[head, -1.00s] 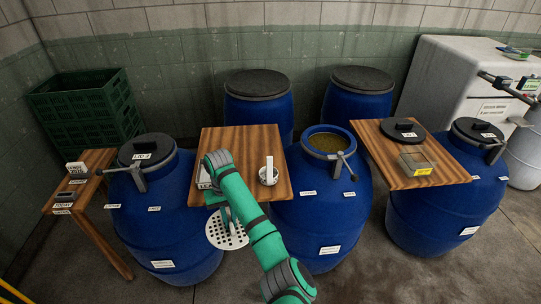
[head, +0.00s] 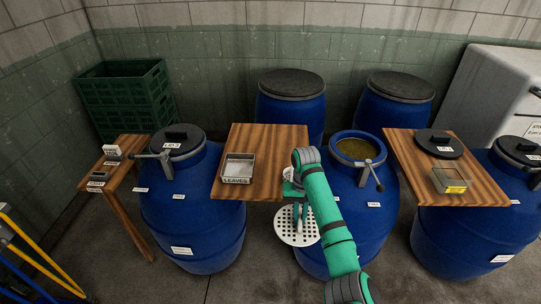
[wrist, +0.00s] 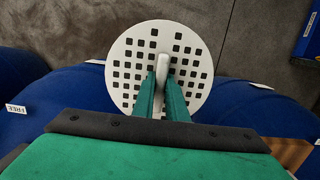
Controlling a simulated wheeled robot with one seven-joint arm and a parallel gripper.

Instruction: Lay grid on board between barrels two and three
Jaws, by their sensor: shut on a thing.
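The grid (head: 286,236) is a round white plate with square holes and an upright handle. My gripper (head: 297,208) is shut on that handle, and the grid hangs below board height, in front of the right barrel side of the left wooden board (head: 262,143). In the wrist view the green fingers (wrist: 163,85) pinch the handle (wrist: 161,68) over the grid (wrist: 200,72). The left board spans the left blue barrel (head: 190,220) and the open barrel (head: 375,215). A second board (head: 428,178) spans the open barrel and the right barrel (head: 450,240). Barrel numbers are not legible.
A tray marked LEAVES (head: 238,171) sits on the left board's front left. The left board's back is clear. A narrow bench (head: 128,155) stands at left; green crates (head: 125,95) stand behind.

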